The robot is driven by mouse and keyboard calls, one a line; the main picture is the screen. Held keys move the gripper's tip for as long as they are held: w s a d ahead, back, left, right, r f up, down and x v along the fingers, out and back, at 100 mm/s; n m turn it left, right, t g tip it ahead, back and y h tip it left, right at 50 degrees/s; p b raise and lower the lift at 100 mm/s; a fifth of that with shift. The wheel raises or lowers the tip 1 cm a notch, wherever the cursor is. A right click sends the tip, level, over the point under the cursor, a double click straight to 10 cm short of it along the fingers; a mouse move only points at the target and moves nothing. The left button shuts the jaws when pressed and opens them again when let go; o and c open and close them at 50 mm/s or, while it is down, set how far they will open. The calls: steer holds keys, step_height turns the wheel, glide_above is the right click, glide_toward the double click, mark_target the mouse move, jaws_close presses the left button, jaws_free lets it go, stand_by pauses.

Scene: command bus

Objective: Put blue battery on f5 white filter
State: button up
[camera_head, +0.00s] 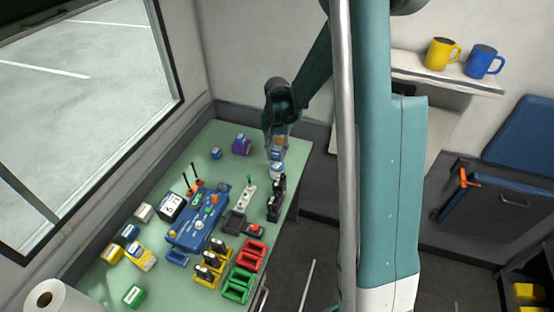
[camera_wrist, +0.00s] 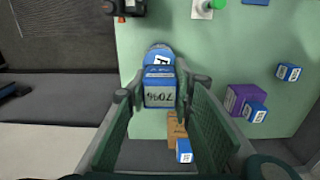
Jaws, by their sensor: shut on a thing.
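My gripper (camera_wrist: 160,90) is shut on a blue battery (camera_wrist: 160,88), a blue block whose white-grey label reads about 70%. In the head view the blue battery (camera_head: 277,155) shows below my gripper (camera_head: 276,146), near the far right end of the green table. A round blue-and-white filter (camera_wrist: 158,55) with a partly hidden label lies just beyond the battery in the wrist view. In the head view this filter (camera_head: 277,171) shows directly below the battery. I cannot tell whether the two touch. The battery hides part of the filter, and its full label is not readable.
An orange-brown box (camera_wrist: 175,128) with a small blue cube (camera_wrist: 184,150) is near the gripper's fingers. A purple box (camera_head: 241,147) with a blue cube and another blue cube (camera_head: 215,153) stand to the left. Black clamps (camera_head: 275,205) and a white strip (camera_head: 246,197) are nearby.

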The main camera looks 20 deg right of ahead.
mark_target(277, 159)
steer(key=shift+f, duration=1.85)
steer(key=shift+f, duration=0.15)
steer(key=o, duration=0.9)
steer(key=shift+o, duration=0.3)
steer(key=shift+r, duration=6.15)
steer(key=shift+r, duration=0.1)
